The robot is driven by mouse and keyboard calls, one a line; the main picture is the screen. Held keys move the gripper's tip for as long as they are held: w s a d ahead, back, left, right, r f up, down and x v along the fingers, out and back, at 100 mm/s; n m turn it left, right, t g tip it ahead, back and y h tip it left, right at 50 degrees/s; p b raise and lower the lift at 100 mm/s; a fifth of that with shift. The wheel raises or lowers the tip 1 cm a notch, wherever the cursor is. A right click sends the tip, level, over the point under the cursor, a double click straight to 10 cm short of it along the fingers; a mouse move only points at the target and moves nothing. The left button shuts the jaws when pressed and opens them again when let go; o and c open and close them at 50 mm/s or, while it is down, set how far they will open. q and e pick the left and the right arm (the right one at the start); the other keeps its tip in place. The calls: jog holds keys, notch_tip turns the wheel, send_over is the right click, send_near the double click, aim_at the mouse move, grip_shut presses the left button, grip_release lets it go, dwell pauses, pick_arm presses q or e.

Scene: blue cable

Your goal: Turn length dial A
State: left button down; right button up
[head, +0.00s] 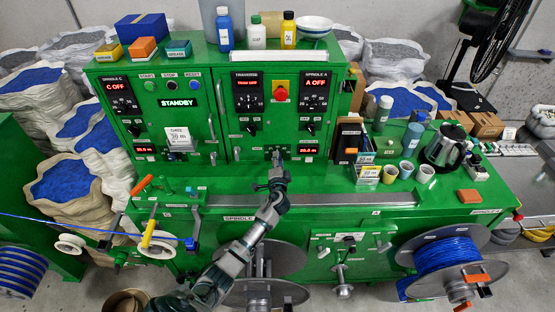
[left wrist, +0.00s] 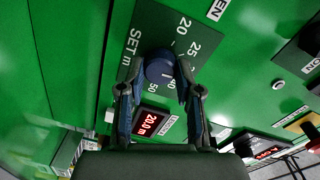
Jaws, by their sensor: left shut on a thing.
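A round dark blue dial (left wrist: 158,70) sits on the green panel in the left wrist view, ringed by printed numbers and the words "SET m". My left gripper (left wrist: 154,82) is shut on this dial, one finger on each side of it. A red display (left wrist: 147,122) beside the dial reads 20.0 m. In the head view my left gripper (head: 277,158) reaches up to the cabinet front, left of the 20.0 m display (head: 308,150) under the Spindle A panel (head: 314,92). The gripper hides the dial there. My right gripper is not in view.
A metal rail (head: 310,199) runs along the ledge below the cabinet. Cups (head: 390,174), a kettle (head: 446,148) and an orange block (head: 468,196) stand on the ledge at right. A blue cable reel (head: 446,256) is at lower right. Bottles and boxes stand on top of the cabinet.

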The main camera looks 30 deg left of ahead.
pick_arm(q)
jog(key=shift+d+f+m, duration=0.1)
jog(key=shift+f+m, duration=0.1)
jog(key=shift+m, duration=0.3)
jog(key=c, duration=0.8)
grip_release()
jog(key=shift+c, duration=0.2)
jog(key=shift+o, duration=0.3)
jog(key=shift+w, duration=0.15)
jog(key=v, duration=1.2)
jog(key=shift+f, duration=0.15)
